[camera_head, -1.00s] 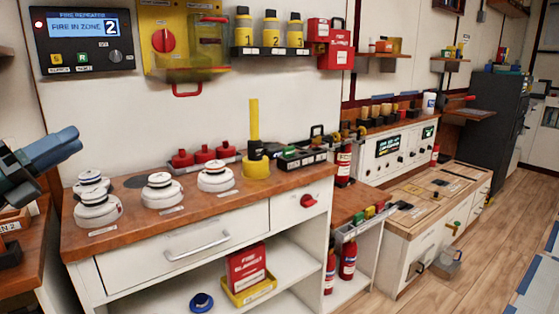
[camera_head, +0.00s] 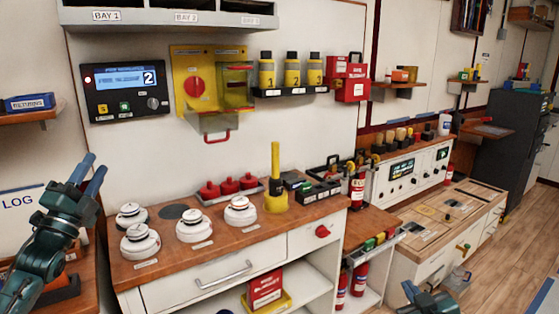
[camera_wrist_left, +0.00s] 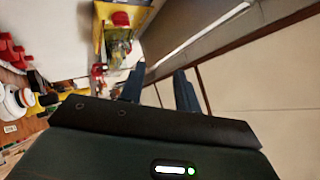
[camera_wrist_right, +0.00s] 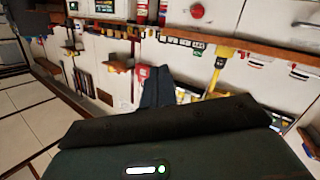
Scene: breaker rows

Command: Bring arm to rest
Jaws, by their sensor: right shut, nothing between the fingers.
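My left gripper (camera_head: 90,174) is raised at the left of the head view, pointing up, left of the white detectors. Its two fingers stand apart with nothing between them in the left wrist view (camera_wrist_left: 159,88). My right gripper (camera_head: 412,290) shows at the bottom edge of the head view, in front of the lower wooden-topped cabinet. Its fingers are together and empty in the right wrist view (camera_wrist_right: 157,90). Most of my right arm is out of the head view.
A wooden counter (camera_head: 225,243) holds white detectors (camera_head: 140,242), red knobs (camera_head: 229,186) and a yellow post (camera_head: 275,180). A panel (camera_head: 125,92) and a yellow box (camera_head: 193,82) hang on the wall. Open wooden floor (camera_head: 500,255) lies at the right.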

